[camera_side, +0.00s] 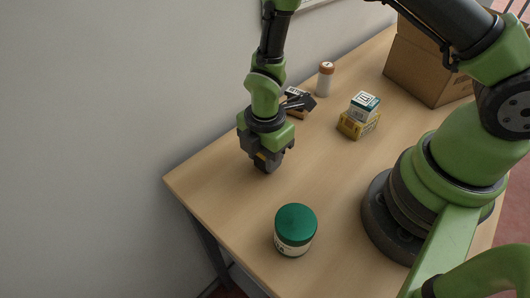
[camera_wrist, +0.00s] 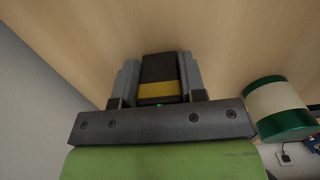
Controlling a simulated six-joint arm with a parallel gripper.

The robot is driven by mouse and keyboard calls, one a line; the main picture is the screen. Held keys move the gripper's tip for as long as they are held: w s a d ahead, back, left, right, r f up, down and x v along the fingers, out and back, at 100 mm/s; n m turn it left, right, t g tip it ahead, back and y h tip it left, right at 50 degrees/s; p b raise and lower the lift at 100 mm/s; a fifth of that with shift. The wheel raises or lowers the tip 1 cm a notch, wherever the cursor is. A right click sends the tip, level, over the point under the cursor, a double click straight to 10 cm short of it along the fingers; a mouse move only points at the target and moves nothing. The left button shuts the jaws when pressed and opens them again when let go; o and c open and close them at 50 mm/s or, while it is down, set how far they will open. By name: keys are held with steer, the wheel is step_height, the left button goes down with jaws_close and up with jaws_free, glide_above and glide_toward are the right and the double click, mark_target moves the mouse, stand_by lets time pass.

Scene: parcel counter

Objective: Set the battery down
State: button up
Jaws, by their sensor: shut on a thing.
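My gripper (camera_side: 268,162) is shut on the battery, a dark block with a yellow band. The battery (camera_wrist: 159,77) sits between the two fingers in the wrist view. In the side view only a small dark and yellow part of the battery (camera_side: 262,157) shows below the jaws. My gripper points down over the left part of the wooden table (camera_side: 328,165). I cannot tell whether the battery touches the tabletop.
A green-lidded jar (camera_side: 295,230) stands at the front edge. A white box (camera_side: 364,105) rests on a yellow box (camera_side: 357,125). An orange-capped bottle (camera_side: 325,79), a small dark-topped box (camera_side: 297,102) and a cardboard box (camera_side: 425,65) stand farther back. Table between gripper and jar is clear.

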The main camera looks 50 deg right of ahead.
steer(key=o, duration=1)
steer(key=shift+f, duration=0.1)
step_height(320, 180, up, 12)
steer(key=shift+f, duration=0.1)
steer(key=s+d+r+m+t+y, duration=0.1)
steer(key=s+d+r+m+t, duration=0.2)
steer(key=r+m, duration=0.75)
steer(key=shift+s+d+r+m+t+y, duration=0.15)
steer(key=shift+s+d+r+m+t, duration=0.45)
steer(key=shift+s+r+m, duration=1)
steer(key=shift+s+d+r+m+t+y, duration=0.3)
steer(key=shift+s+r+m+t, duration=0.65)
steer(key=shift+s+m, duration=1.1)
steer(key=shift+s+d+r+m+t+y, duration=0.1)
steer(key=shift+s+d+r+m+t, duration=0.45)
steer(key=shift+s+r+m, duration=1.3)
steer(key=shift+w+f+m, duration=0.25)
steer(key=shift+w+f, duration=0.1)
steer(key=shift+w, duration=0.05)
